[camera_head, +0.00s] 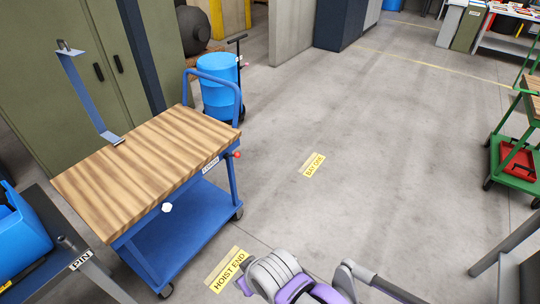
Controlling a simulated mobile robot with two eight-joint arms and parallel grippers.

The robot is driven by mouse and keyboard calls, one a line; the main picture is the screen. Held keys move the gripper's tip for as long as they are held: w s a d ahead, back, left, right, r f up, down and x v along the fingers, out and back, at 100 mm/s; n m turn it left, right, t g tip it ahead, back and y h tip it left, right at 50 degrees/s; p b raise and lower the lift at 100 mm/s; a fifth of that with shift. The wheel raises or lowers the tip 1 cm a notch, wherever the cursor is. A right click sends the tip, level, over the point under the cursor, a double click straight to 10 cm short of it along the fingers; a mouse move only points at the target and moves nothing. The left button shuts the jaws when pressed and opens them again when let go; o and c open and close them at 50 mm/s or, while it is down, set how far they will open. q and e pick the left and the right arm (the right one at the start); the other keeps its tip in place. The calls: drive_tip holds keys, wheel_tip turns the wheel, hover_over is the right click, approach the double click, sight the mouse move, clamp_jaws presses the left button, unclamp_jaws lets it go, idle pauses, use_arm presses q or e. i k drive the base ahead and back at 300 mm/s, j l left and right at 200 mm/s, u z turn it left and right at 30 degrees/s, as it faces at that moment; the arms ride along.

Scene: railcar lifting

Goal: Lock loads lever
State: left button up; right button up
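A blue cart with a striped wooden top (75,183) stands at the left. A small label (211,164), which seems to read LOADS, is on the edge of its top. Just right of the label, a lever with a red knob (237,154) sticks out from the cart's side near the corner. Whether the lever is locked cannot be told. Grey and purple parts of my own arm show at the bottom middle, well apart from the lever. Neither gripper can be made out.
A blue drum (219,84) stands behind the cart. A white knob (167,208) shows at the cart's front. Floor labels read BAY ONE (314,164) and HOIST END (228,269). A green cart (515,178) stands far right. The middle floor is clear.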

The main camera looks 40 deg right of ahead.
sight(237, 154)
drive_tip(key=z, duration=1.15)
drive_tip(key=i+l, duration=0.2)
drive_tip(key=i, duration=0.2)
drive_tip(key=i+l+z, duration=0.1)
drive_tip(key=i, duration=0.25)
drive_tip(key=i+l, duration=0.25)
drive_tip(key=i, duration=0.15)
